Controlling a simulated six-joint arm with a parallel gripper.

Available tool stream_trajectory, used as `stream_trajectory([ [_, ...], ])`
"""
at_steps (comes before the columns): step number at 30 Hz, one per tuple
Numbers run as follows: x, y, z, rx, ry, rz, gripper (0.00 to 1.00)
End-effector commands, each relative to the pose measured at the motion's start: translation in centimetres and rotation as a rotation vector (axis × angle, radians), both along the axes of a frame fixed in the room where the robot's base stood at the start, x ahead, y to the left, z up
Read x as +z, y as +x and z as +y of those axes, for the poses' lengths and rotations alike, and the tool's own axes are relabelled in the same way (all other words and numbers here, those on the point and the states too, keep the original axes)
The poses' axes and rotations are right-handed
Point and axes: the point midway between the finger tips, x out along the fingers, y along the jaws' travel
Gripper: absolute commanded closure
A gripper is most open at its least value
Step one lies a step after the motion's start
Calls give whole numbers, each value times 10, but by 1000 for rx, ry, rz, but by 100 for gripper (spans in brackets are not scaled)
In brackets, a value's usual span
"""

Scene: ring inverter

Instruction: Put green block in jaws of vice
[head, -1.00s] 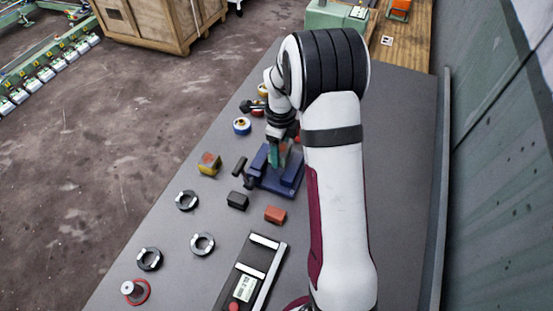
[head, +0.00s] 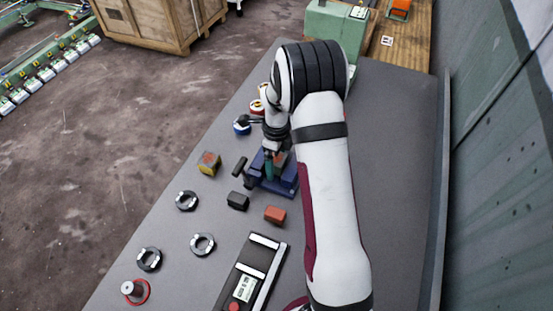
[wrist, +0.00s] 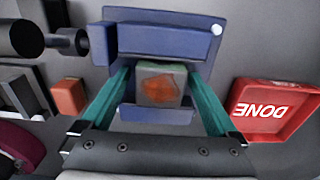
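The vice (head: 290,186) is dark blue with a black handle. In the wrist view its broad blue bar (wrist: 160,40) lies beyond the block. The green block (wrist: 160,83) is greyish green with an orange, rusty-looking patch on top, and sits within the vice's outline. How deep it sits between the jaws is hard to tell. My gripper (wrist: 160,85) has its teal fingers on either side of the block, with narrow gaps seeming to show beside it, so it looks open. In the head view my gripper (head: 269,168) is over the vice and hides most of the block.
A red tray marked DONE (wrist: 270,108) lies right of the vice in the wrist view. An orange block (head: 275,214), a black block (head: 238,201) and a yellow block (head: 209,163) stand nearby. Dark rings (head: 187,201) and a flat device (head: 250,275) lie toward the near edge.

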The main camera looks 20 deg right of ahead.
Motion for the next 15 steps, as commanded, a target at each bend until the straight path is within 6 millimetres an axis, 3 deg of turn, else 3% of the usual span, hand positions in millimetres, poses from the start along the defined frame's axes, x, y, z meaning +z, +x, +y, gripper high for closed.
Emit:
stream_trajectory([
  [4,2,0,0,0,0,-1,5],
  [7,17,1,0,0,-1,-4,5],
  [15,93,1,0,0,-1,-4,5],
])
